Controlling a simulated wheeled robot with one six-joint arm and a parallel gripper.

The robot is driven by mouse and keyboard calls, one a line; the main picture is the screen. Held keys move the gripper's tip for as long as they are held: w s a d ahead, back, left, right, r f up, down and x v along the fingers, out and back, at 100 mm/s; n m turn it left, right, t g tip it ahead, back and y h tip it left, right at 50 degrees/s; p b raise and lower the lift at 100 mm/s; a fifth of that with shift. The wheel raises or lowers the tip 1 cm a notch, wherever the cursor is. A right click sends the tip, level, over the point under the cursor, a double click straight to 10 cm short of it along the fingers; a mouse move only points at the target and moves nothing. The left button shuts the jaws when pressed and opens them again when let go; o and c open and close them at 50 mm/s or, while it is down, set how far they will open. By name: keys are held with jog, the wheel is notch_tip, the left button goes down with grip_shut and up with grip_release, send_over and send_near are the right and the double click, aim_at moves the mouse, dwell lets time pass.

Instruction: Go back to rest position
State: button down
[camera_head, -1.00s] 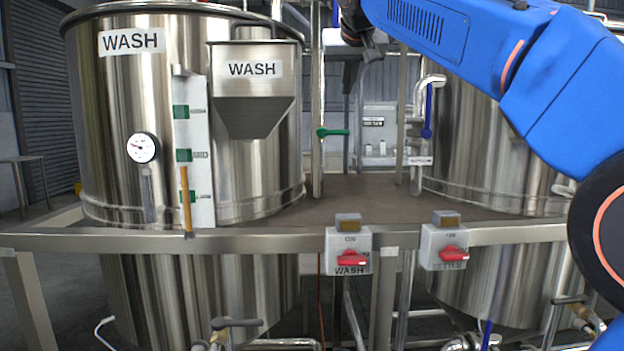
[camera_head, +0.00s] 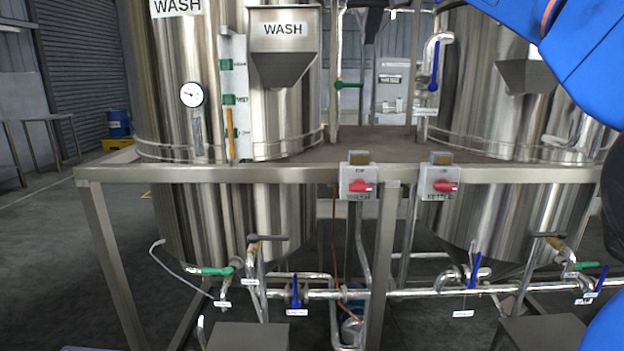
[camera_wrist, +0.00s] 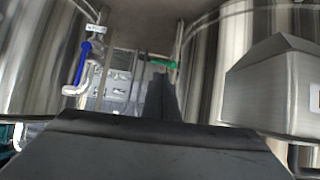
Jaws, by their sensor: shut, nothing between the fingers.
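My gripper (camera_wrist: 161,80) shows in the wrist view as a dark narrow shape pointing away from the camera. Its fingers are together and nothing is between them. It is in the air in front of the gap between the two tanks, apart from the valves seen beyond it. In the head view my blue arm runs across the top right, and the gripper is mostly cut off at the top edge.
A steel frame rail (camera_head: 270,173) crosses in front of the WASH tank (camera_head: 180,90) and a right tank (camera_head: 480,90). It carries two red-switch boxes, left (camera_head: 358,176) and right (camera_head: 440,177). Pipes and valves run below. Open floor lies at left.

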jog(key=s+d+f+g, duration=0.1)
jog(key=s+d+f, duration=0.4)
jog(key=f, duration=0.4)
jog(key=s+d+f+g, duration=0.2)
jog(key=s+d+f, duration=0.1)
jog(key=s+f, duration=0.55)
jog(key=s+d+f+g, duration=0.1)
jog(key=s+d+f, duration=0.4)
jog(key=f, duration=0.4)
jog(key=s+d+f+g, duration=0.1)
jog(key=s+f, duration=1)
jog(key=f, duration=0.4)
jog(key=s+d+f+g, duration=0.1)
jog(key=s+f, duration=0.9)
jog(key=f, duration=0.5)
jog(key=shift+s+d+g, duration=0.3)
jog(key=shift+s+d, duration=0.05)
jog(key=shift+w, duration=0.1)
